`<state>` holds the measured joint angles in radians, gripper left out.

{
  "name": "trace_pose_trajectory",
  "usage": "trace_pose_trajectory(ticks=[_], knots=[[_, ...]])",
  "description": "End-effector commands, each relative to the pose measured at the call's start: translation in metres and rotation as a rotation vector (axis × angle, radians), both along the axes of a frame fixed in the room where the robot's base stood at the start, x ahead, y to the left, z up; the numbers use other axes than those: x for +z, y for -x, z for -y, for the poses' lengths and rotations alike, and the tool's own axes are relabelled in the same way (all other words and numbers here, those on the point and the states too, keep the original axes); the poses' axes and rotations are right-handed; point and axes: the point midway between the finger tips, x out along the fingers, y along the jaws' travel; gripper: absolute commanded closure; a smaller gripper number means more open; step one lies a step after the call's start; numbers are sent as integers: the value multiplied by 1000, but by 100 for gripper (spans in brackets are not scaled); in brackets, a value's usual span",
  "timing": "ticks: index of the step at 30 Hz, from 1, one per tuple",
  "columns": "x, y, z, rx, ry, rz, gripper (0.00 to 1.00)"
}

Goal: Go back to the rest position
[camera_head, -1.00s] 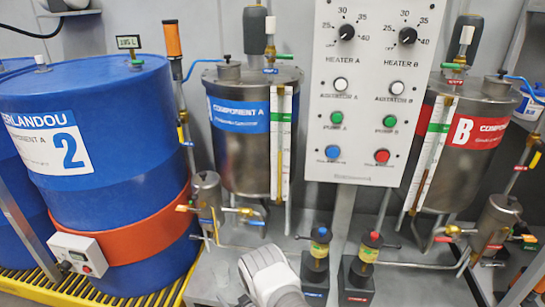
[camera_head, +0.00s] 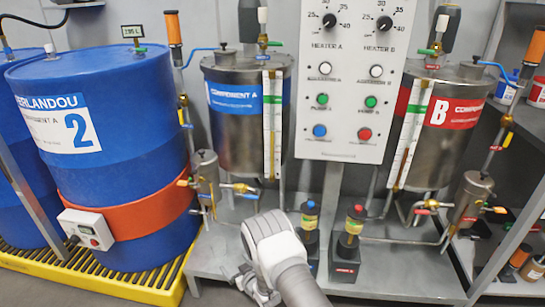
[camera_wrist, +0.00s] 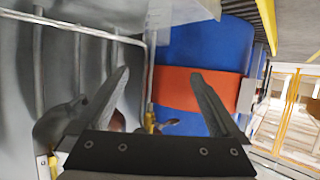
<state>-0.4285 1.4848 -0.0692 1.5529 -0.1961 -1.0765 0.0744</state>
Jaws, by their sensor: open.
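My gripper shows in the wrist view (camera_wrist: 160,95) with its two dark fingers wide apart and nothing between them. Beyond the fingers are a blue drum (camera_wrist: 205,55) and its orange band (camera_wrist: 190,88). In the head view, my white arm reaches in from the bottom middle, in front of the grey stand. The gripper's fingertips cannot be made out there.
A blue drum (camera_head: 120,90) stands on a yellow-edged grate (camera_head: 100,282) at left. Steel tank A (camera_head: 235,135) and tank B (camera_head: 445,140) flank the control panel (camera_head: 345,90). Two small pumps (camera_head: 308,235) stand on the grey stand (camera_head: 400,278). Shelves are at right.

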Motion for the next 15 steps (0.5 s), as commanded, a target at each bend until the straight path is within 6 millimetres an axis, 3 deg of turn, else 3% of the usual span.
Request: trace_pose_trajectory(ticks=[1, 6, 15], knots=[[22, -13, 3, -18, 8, -2, 0], [84, -44, 21, -84, 47, -38, 0], [200, -65, 68, -197, 104, -118, 0]])
